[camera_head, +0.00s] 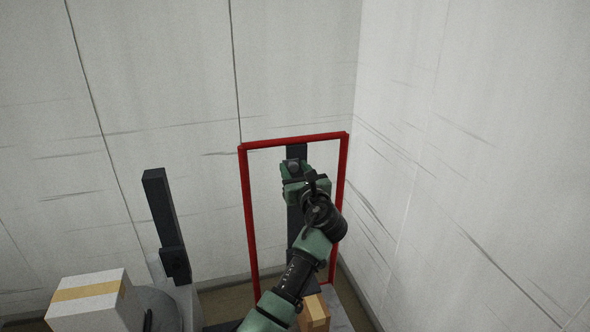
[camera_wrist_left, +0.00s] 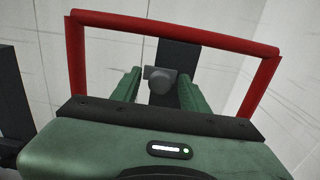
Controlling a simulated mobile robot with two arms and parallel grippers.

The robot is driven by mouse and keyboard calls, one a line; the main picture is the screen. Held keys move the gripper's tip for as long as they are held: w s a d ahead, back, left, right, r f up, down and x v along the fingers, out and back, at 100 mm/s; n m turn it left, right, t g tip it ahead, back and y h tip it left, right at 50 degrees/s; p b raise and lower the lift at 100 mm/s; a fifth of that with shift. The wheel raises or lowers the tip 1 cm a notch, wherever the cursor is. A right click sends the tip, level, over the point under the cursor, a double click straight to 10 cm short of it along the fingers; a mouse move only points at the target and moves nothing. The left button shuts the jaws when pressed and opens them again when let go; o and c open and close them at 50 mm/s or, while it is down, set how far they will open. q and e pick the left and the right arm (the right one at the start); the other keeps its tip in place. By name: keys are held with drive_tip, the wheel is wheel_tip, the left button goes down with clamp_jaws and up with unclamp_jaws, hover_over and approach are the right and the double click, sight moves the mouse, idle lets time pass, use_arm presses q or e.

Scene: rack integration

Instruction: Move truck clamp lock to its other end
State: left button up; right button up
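The clamp lock is a small dark grey knob (camera_wrist_left: 161,84) on a dark upright post (camera_wrist_left: 178,55), seen in the left wrist view. In the head view the post (camera_head: 296,151) stands inside the red frame, with the knob near its top, partly covered by my gripper. My left gripper (camera_head: 292,172) is at the knob's height, fingers pointing at the post. In the left wrist view its two green fingers (camera_wrist_left: 158,90) are apart, one on each side of the knob. Whether they touch it is not clear. My right gripper is not in view.
A red frame (camera_head: 247,205) surrounds the post and my wrist. Another dark post (camera_head: 160,205) with a dark block low on it stands to the left. A taped box (camera_head: 88,300) is bottom left, a small brown box (camera_head: 314,312) below my arm. Walls close the back and right.

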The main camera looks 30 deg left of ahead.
use_arm(q)
clamp_jaws()
idle(1.2)
